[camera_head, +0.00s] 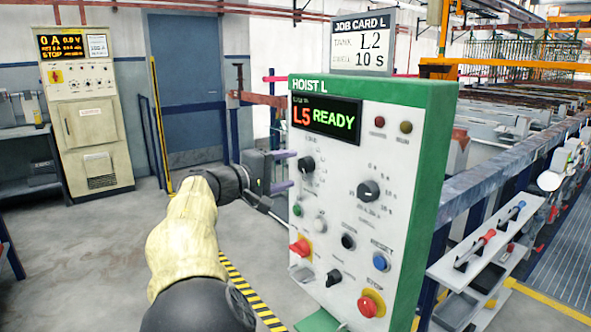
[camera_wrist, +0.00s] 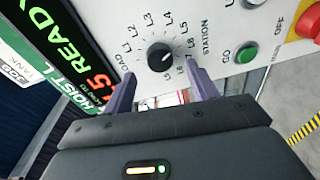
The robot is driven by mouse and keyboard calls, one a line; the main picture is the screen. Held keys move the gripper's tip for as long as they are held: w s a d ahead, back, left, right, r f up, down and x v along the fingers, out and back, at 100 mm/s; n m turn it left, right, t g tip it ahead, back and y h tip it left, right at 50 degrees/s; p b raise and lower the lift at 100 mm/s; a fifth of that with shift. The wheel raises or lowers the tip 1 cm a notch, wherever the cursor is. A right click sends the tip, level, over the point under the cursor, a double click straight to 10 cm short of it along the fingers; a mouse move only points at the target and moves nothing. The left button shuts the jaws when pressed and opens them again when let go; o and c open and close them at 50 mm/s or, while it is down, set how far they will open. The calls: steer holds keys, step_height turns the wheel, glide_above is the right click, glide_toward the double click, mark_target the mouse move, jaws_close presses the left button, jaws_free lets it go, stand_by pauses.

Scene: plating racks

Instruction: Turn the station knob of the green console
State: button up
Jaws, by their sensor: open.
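The green console (camera_head: 440,150), marked HOIST L, has a white front and a display (camera_head: 327,122) reading L5 READY. Its black station knob (camera_wrist: 160,57) shows in the wrist view, ringed by labels from LOAD through L1 and up, with STATION beside it. It also shows at the upper left of the panel in the head view (camera_head: 306,164). My gripper (camera_wrist: 160,78) is open, its purple fingers to either side of the knob and reaching toward the panel. In the head view my gripper (camera_head: 291,169) is just left of the knob. I cannot tell whether the fingers touch it.
A job card (camera_head: 361,46) on the console reads L2 and 10 s. A second black knob (camera_head: 368,191), a green button (camera_wrist: 246,53) and red controls (camera_head: 371,303) share the panel. A beige cabinet (camera_head: 86,115) stands far left; the floor between is open.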

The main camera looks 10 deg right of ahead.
steer(key=v, duration=1.3)
steer(key=shift+a, duration=0.2)
steer(key=shift+s, duration=0.1)
